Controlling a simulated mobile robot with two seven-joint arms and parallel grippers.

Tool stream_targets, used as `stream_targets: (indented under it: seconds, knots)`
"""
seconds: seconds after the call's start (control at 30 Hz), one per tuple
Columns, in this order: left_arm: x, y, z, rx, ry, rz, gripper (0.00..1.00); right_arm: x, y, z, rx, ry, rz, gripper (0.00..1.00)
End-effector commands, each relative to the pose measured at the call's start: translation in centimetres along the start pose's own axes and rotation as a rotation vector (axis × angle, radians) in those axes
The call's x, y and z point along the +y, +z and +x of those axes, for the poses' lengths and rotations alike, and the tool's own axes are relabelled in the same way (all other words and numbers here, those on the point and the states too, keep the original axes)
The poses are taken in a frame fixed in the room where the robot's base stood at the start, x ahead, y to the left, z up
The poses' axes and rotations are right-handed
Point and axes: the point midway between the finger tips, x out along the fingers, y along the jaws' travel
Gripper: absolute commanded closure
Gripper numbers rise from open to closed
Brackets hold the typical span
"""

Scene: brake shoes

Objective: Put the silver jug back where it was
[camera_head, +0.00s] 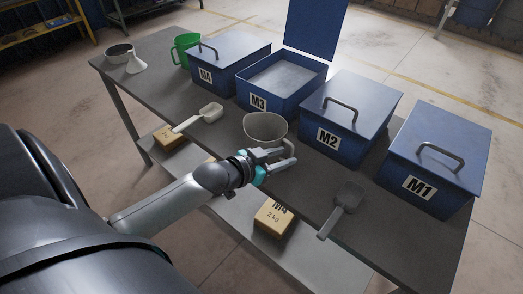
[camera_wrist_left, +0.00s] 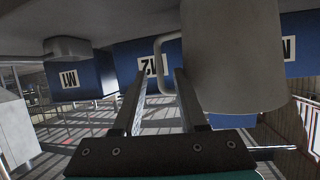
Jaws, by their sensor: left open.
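The silver jug (camera_head: 264,126) appears to stand upright on the grey table (camera_head: 160,92), in front of the M3 and M2 boxes. My left gripper (camera_head: 290,156) is open at the jug's near right side, by its handle. In the left wrist view, which is upside down, the jug (camera_wrist_left: 235,60) fills the upper right. Its handle (camera_wrist_left: 160,65) shows near the tips of the open fingers (camera_wrist_left: 157,95), seemingly between them; contact cannot be told. My right gripper is not in view.
Blue boxes M4 (camera_head: 228,62), M3 (camera_head: 263,101), M2 (camera_head: 351,105) and M1 (camera_head: 436,148) line the table's back; M3 is open. A green jug (camera_head: 185,48) and funnel (camera_head: 135,64) stand far left.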

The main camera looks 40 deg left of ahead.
Motion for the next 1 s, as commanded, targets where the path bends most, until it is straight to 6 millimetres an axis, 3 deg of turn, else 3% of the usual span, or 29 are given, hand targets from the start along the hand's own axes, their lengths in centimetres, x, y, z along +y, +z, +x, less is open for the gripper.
stream_targets:
  seconds: [0.2,0.5,0.7,1.0]
  knots:
    - [0.0,0.0,-3.6,-0.002,0.0,0.001,0.58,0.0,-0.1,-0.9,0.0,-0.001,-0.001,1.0]
    - [0.0,0.0,-7.3,-0.001,0.0,0.0,0.58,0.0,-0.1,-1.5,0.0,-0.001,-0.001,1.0]
    - [0.0,0.0,-8.4,0.0,0.0,-0.001,0.58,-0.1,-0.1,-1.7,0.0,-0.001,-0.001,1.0]
    - [0.0,0.0,-8.6,0.0,-0.001,-0.001,0.58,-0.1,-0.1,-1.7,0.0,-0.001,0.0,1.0]
